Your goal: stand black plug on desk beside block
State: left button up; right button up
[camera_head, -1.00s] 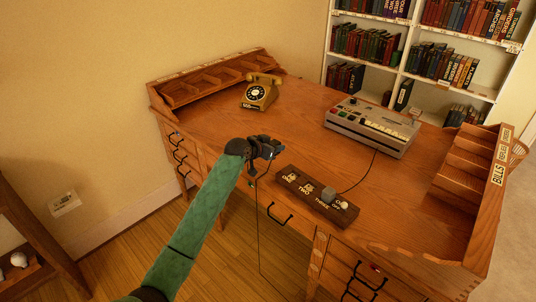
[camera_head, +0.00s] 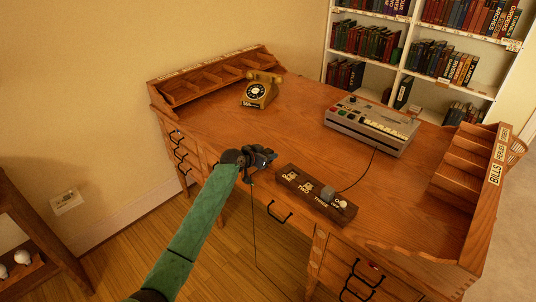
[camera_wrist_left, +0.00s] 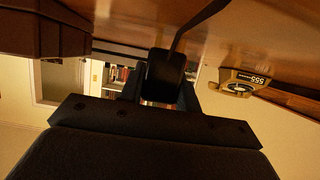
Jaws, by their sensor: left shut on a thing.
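The dark brown block (camera_head: 293,181) lies near the desk's (camera_head: 235,130) front edge, with sockets labelled ONE, TWO and THREE; a grey plug (camera_head: 327,193) sits by THREE. My left gripper (camera_head: 263,158) is shut just left of the block, low over the desk's front part. In the left wrist view it holds the black plug (camera_wrist_left: 165,78) between its fingers, and a dark cord (camera_wrist_left: 195,25) runs from the plug. That view is upside down, with the block (camera_wrist_left: 38,30) at upper left. I cannot tell whether the plug touches the desk. My right gripper is not in view.
A grey machine (camera_head: 370,128) with keys stands at the back right, and a cord runs from it to the block. A gold telephone (camera_head: 259,90) stands at the back left. Organisers line both desk ends. The desk's middle is clear.

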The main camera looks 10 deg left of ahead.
pick_arm(q)
jog(key=shift+f, duration=0.1)
jog(key=o, duration=1)
